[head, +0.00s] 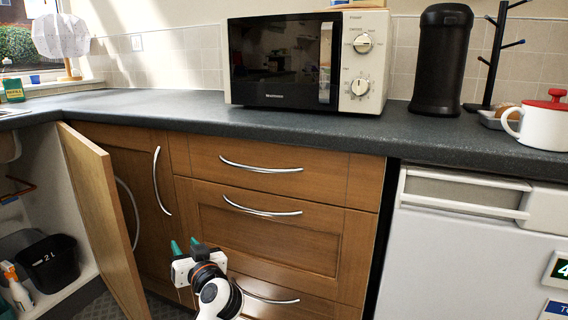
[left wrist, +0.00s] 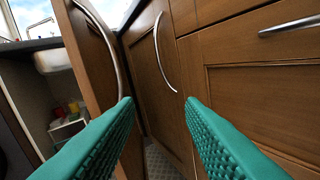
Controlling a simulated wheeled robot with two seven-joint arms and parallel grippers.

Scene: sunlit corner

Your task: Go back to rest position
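My left gripper (head: 185,246) is low in front of the wooden drawers in the head view, with green fingertips pointing away from me toward the cabinets. In the left wrist view its two green textured fingers (left wrist: 160,112) are wide apart with nothing between them. The fingers point toward the closed corner cabinet door (left wrist: 152,75). The open cabinet door (head: 102,215) stands to the left of the gripper, swung outward, and I see no contact with it. My right gripper is not in view.
Inside the open cabinet are a black bin (head: 50,264) and a spray bottle (head: 17,285). The dark worktop (head: 225,118) holds a microwave (head: 305,62), a black canister (head: 441,60) and a white pot with red lid (head: 543,122). A white appliance (head: 468,250) stands at right.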

